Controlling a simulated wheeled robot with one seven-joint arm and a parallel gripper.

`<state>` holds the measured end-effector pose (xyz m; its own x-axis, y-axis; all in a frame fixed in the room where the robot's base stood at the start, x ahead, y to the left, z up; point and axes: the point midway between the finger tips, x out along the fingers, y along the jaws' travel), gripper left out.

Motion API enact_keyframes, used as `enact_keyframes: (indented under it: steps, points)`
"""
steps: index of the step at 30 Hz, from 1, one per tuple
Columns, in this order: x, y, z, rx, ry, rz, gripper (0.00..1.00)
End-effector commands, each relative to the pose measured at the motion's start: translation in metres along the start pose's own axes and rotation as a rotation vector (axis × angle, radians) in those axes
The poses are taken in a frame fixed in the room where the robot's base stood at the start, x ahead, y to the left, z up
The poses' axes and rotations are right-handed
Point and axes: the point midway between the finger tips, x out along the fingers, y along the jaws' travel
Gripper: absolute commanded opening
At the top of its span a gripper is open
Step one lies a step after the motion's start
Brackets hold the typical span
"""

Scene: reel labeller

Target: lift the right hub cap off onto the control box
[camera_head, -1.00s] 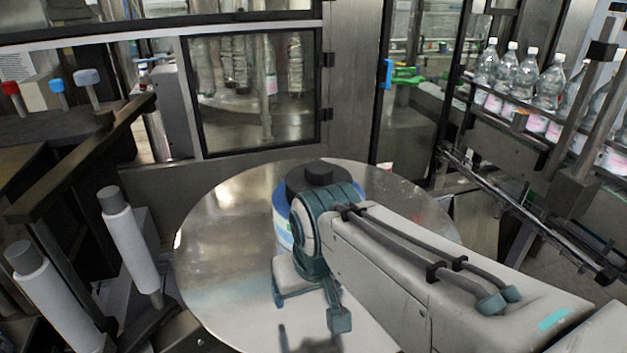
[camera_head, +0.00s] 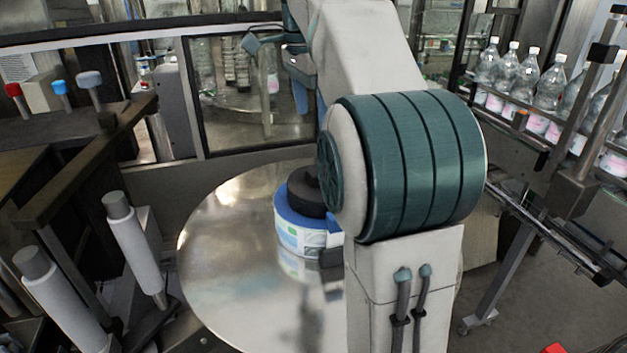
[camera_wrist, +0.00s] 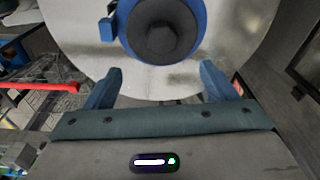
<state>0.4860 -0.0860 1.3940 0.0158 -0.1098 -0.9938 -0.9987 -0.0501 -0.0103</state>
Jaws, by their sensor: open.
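A black hub cap (camera_head: 305,190) with a raised knob sits on a blue-topped reel (camera_head: 290,230) with a pale printed side, on the round metal disc. My arm hides the cap's right side in the head view. In the wrist view the hub cap (camera_wrist: 162,28) is near the top middle, with the blue reel rim around it. My gripper (camera_wrist: 160,75) is open and empty, its two blue fingers spread apart, with their tips lower in the picture than the cap and not touching it. I cannot pick out the control box for certain.
The metal disc (camera_head: 215,270) is largely bare around the reel. White rollers (camera_head: 133,240) stand at the left. A framed glass panel (camera_head: 240,95) stands behind. A rail with bottles (camera_head: 550,85) runs along the right. A red bar (camera_wrist: 40,86) shows at left in the wrist view.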

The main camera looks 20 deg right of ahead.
Motion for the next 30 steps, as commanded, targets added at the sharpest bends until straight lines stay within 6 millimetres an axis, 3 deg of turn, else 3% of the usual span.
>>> enact_keyframes:
  steps: [8, 22, 30]
  points:
    - [-0.009, -0.011, -0.009, 0.151, 0.011, 0.03, 0.79]
    - [0.059, -0.008, -0.009, 0.152, 0.01, 0.031, 0.79]
    - [0.075, -0.008, -0.009, 0.151, 0.011, 0.029, 0.79]
